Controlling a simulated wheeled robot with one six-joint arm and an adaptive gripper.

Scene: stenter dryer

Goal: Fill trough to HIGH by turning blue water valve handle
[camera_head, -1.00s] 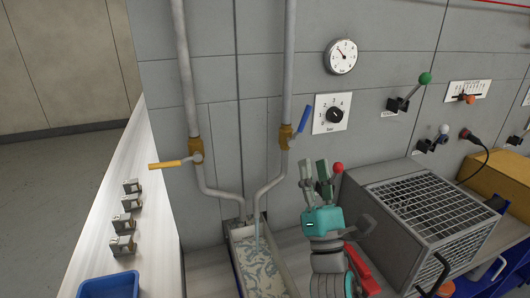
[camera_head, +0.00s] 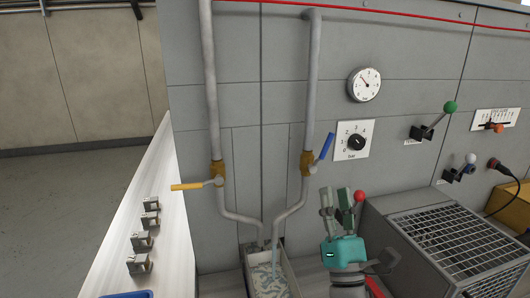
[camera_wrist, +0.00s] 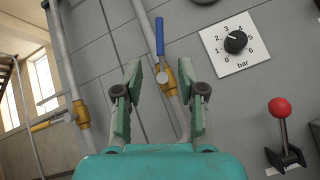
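The blue water valve handle (camera_head: 327,147) sits on a brass valve (camera_head: 307,163) on the right-hand pipe, tilted up and to the right. In the wrist view the blue handle (camera_wrist: 159,36) points up, ahead of my fingertips. The trough (camera_head: 287,282) stands below the pipes; a pale stream of water runs from the right pipe into it, and its liquid looks pale and mottled. My gripper (camera_head: 341,197) is open and empty, below and right of the blue handle, apart from it. It also shows in the wrist view (camera_wrist: 158,75).
A yellow-handled valve (camera_head: 190,186) is on the left pipe. A red-knobbed lever (camera_head: 360,197) stands close beside my gripper. A bar dial (camera_head: 355,141) and gauge (camera_head: 364,85) are on the wall. A mesh-topped box (camera_head: 455,245) stands at right.

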